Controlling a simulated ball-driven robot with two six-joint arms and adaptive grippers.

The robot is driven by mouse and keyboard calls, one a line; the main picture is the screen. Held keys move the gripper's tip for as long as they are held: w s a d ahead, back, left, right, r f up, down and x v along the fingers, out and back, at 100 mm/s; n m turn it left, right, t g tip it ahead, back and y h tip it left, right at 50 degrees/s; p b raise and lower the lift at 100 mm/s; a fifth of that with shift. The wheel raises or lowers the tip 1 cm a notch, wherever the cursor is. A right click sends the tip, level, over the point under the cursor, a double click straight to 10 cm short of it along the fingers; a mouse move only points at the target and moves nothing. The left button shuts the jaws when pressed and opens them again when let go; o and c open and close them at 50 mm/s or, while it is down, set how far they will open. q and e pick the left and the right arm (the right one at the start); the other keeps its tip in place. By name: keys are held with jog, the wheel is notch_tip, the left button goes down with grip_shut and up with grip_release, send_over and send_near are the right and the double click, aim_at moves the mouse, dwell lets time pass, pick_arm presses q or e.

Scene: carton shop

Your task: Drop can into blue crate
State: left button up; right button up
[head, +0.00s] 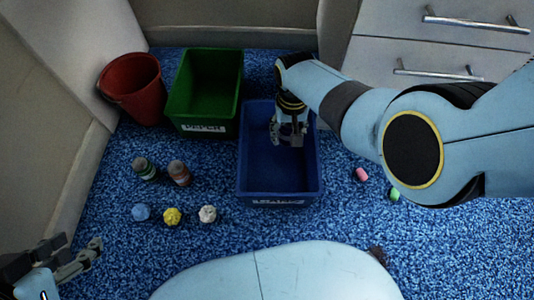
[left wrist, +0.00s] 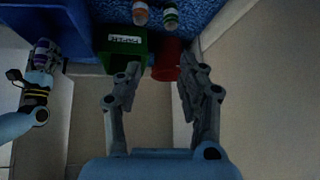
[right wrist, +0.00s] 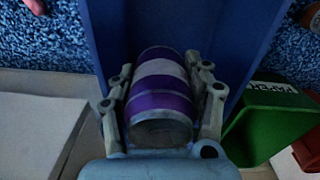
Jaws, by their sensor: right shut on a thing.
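The purple and white can (right wrist: 160,85) is between the fingers of my right gripper (right wrist: 160,72), which is shut on it. In the head view my right gripper (head: 288,132) is over the blue crate (head: 249,165), inside its outline; the can is mostly hidden there. The can also shows at the left of the left wrist view (left wrist: 44,54). The crate also fills the top of the right wrist view (right wrist: 235,35). I cannot tell the exact height of the can above the crate floor. My left gripper (head: 88,258) is open and empty at the lower left, far from the crate.
A green bin (head: 183,92) marked paper stands left of the crate, with a red bucket (head: 134,88) beyond it. Pink (head: 361,174) and green (head: 395,194) pieces lie right. White drawers (head: 440,55) stand behind.

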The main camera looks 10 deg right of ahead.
jog(key=r+n, duration=0.1)
jog(key=r, duration=0.1)
jog(key=r+n+p, duration=0.2)
jog(key=r, duration=0.1)
jog(key=shift+w+a+r+n, duration=0.15)
jog(key=shift+a+r+n, duration=0.15)
jog(key=shift+n, duration=0.1)
pick_arm(q)
notch_tip(320, 180, up, 5)
jog(key=g, duration=0.3)
pick_arm(e)
jog(key=shift+r+n, duration=0.4)
jog(key=f+b, duration=0.3)
jog(key=shift+s+f, duration=0.25)
jog(key=shift+f, duration=0.15)
jog(key=shift+f+b, duration=0.45)
jog(key=shift+f, duration=0.1)
jog(key=shift+f+b, duration=0.55)
pick_arm(q)
notch_tip(320, 180, down, 6)
jog(key=t, duration=0.7)
jog(key=shift+w+d+f, duration=0.15)
jog(key=shift+d+f, duration=0.05)
pick_arm(e)
jog(key=shift+w, duration=0.1)
jog(key=o, duration=0.9)
